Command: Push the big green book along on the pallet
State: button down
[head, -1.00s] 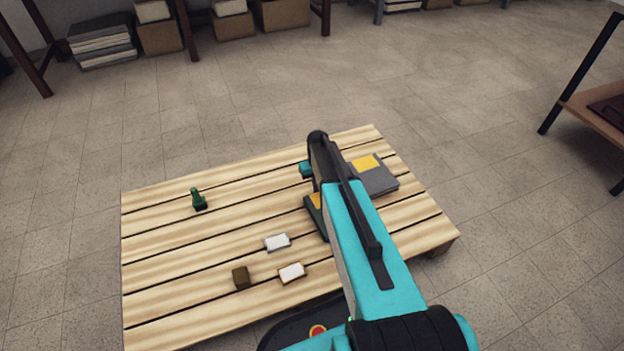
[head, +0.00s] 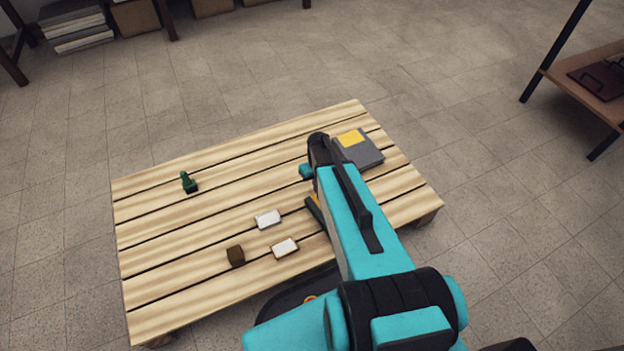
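The wooden pallet (head: 165,232) lies low on the floor in the head view. A dark-edged book with an orange patch (head: 314,208) shows only as a sliver at the left side of my teal arm; it appears to be the big green book. My arm hides most of it. A small teal part of my arm's end shows left of the black elbow. My gripper's fingers are hidden behind the arm, so I cannot tell whether they touch the book.
A grey book with a yellow label (head: 370,152) lies near the pallet's right edge. Two white blocks (head: 268,218) (head: 285,248), a brown cube (head: 236,256) and a green bottle-like piece (head: 188,182) stand on the pallet. A shelf (head: 597,85) stands at right. The pallet's left part is mostly clear.

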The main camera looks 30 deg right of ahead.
jog(key=shift+s, duration=0.9)
jog(key=shift+w, duration=0.15)
jog(key=shift+w+p, duration=0.8)
jog(key=shift+w, duration=1.05)
notch_tip(320, 180, up, 10)
jog(key=p, duration=0.2)
jog(key=shift+p, duration=0.3)
jog(key=shift+r, duration=0.1)
